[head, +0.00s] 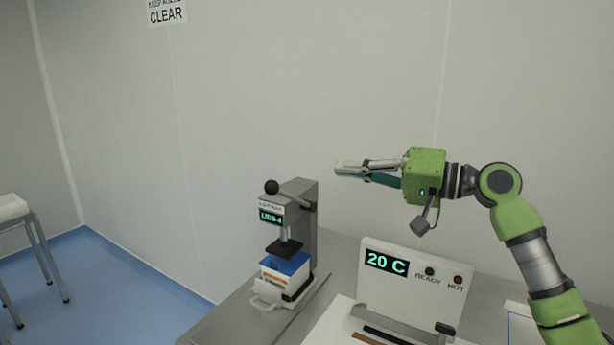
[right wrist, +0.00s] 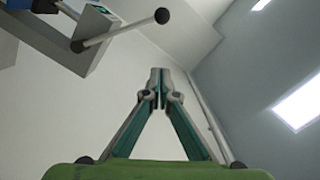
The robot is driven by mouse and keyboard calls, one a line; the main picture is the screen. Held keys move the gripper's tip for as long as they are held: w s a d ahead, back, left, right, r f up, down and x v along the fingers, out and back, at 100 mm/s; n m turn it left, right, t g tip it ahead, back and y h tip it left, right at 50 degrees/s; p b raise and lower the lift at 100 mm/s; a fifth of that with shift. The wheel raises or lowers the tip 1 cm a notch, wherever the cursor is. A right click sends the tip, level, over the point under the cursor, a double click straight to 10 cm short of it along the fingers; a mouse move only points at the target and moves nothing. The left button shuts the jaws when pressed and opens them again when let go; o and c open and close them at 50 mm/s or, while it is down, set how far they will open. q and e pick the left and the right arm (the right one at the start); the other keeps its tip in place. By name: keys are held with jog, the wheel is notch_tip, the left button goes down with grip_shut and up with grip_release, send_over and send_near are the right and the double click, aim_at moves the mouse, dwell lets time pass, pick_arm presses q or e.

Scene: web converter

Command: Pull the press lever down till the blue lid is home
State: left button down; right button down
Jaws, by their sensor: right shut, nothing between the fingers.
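The press (head: 302,225) is a grey stand on the bench with a small green-lit display. Its lever (head: 290,193) ends in a black ball knob (head: 271,187) and points out to the left near the top. The lever (right wrist: 112,30) also shows at the upper left of the right wrist view, apart from my fingers. The blue lid (head: 288,264) sits on a white box under the black press plate (head: 285,247). My right gripper (head: 338,168) is shut and empty, up and to the right of the knob in the head view. My left gripper is out of view.
A white heater panel (head: 414,282) reading 20 C stands on the bench to the right of the press. A stool (head: 18,225) stands at the far left. The wall lies behind the bench. The space left of the press is open.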

jog(key=w+a+f+p, duration=0.2)
jog(key=a+p, duration=0.3)
jog(key=a, duration=0.5)
jog(key=shift+w+a+f+p, duration=0.3)
jog(key=shift+w+a+f, duration=0.1)
jog(key=shift+w, duration=0.1)
jog(key=s+a+f+n+b, duration=0.1)
jog(key=s+f+n+b, duration=0.1)
jog(key=f+b, duration=0.4)
jog(key=s+a+f+n+b, duration=0.1)
jog(key=s+f+n+b, duration=0.1)
jog(key=f+n+b, duration=0.3)
jog(key=shift+a+f+h+b, duration=0.4)
jog(key=shift+f+b, duration=0.4)
jog(key=shift+f, duration=0.35)
jog(key=shift+s+r, duration=0.1)
